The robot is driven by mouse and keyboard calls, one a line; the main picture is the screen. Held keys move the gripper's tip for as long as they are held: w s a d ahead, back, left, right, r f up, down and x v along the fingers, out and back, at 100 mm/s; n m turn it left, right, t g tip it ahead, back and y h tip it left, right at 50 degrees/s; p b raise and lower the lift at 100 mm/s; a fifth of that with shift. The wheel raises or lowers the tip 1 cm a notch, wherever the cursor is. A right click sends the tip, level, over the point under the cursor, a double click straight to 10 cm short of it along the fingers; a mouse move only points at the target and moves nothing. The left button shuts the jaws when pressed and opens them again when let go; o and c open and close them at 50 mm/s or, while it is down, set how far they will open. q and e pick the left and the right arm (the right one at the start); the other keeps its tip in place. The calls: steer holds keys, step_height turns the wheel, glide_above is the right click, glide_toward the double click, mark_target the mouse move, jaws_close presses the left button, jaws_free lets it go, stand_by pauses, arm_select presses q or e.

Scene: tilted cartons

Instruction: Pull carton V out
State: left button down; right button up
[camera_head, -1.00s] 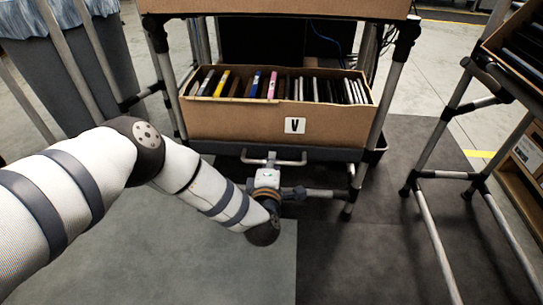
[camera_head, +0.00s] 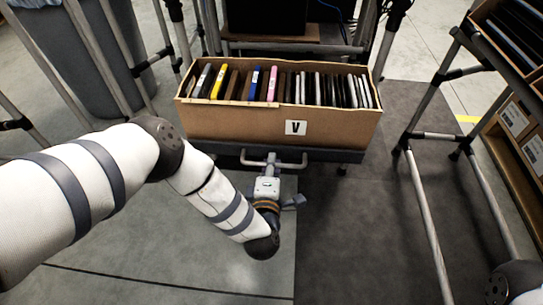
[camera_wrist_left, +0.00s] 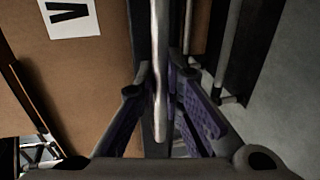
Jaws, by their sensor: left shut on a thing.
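Carton V (camera_head: 225,125) is an open brown cardboard box with a white V label (camera_head: 296,128), full of upright thin cases (camera_head: 270,84). It sits on a dark pull-out tray (camera_head: 225,150) with a metal bar handle (camera_head: 293,163) at its front. My left gripper (camera_head: 271,163) is shut on the handle, below the label. The left wrist view shows the bar (camera_wrist_left: 158,60) between the fingers of the gripper (camera_wrist_left: 160,105), with the V label (camera_wrist_left: 70,17) at upper left. My right gripper is out of view.
The rack's shelf (camera_head: 275,47) and posts stand behind the carton. Another pipe rack (camera_head: 425,210) with tilted cartons stands at the right. A grey bin (camera_head: 95,65) is at the back left. The floor in front of the tray is clear.

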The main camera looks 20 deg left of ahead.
arm_select(q)
steer(key=shift+d, duration=0.1)
steer(key=c, duration=2)
jaws_free()
steer(key=shift+o, duration=0.2)
steer(key=shift+s, duration=0.1)
steer(key=v, duration=1.2)
